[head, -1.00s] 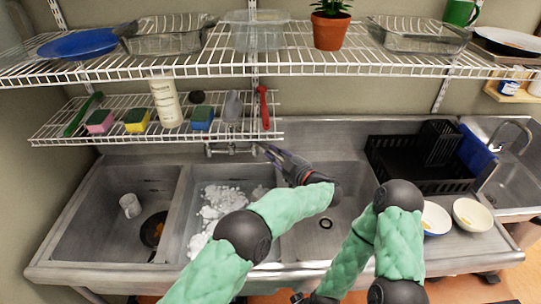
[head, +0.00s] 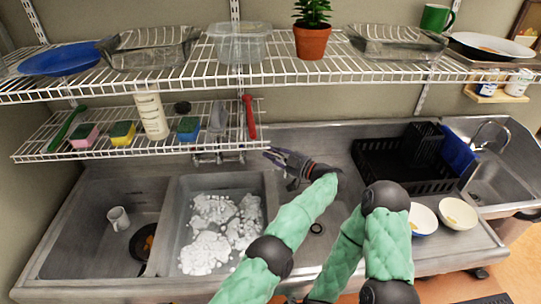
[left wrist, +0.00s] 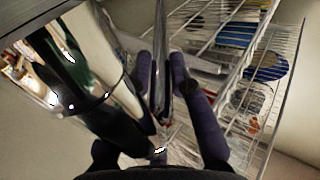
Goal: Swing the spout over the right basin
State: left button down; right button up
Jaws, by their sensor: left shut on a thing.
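The faucet (head: 220,157) stands at the back wall behind the middle basin, partly hidden by the lower wire shelf. My left gripper (head: 272,157) is to its right, near the back of the divider between the middle and right basins. In the left wrist view a slim metal bar, apparently the spout (left wrist: 160,55), runs between the two dark fingers of my left gripper (left wrist: 162,78), which is shut on it. The spout's outlet is hard to make out in the head view. The right basin (head: 318,250) has a drain and is partly hidden by my arms. My right gripper is not visible.
The middle basin (head: 180,208) holds white suds. The left basin (head: 85,235) holds a mug (head: 118,218) and a pan (head: 143,243). A black dish rack (head: 385,172) and two bowls stand right of the basins. Wire shelves (head: 150,82) hang above.

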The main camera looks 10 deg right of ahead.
pick_arm(q)
jog(key=shift+r+n, duration=0.25)
jog(key=shift+n, duration=0.05)
dwell(0.5)
jog(key=c, duration=1.2)
grip_release()
jog(key=shift+o, duration=0.3)
jog(key=shift+f, duration=0.1)
jog(key=shift+f, duration=0.1)
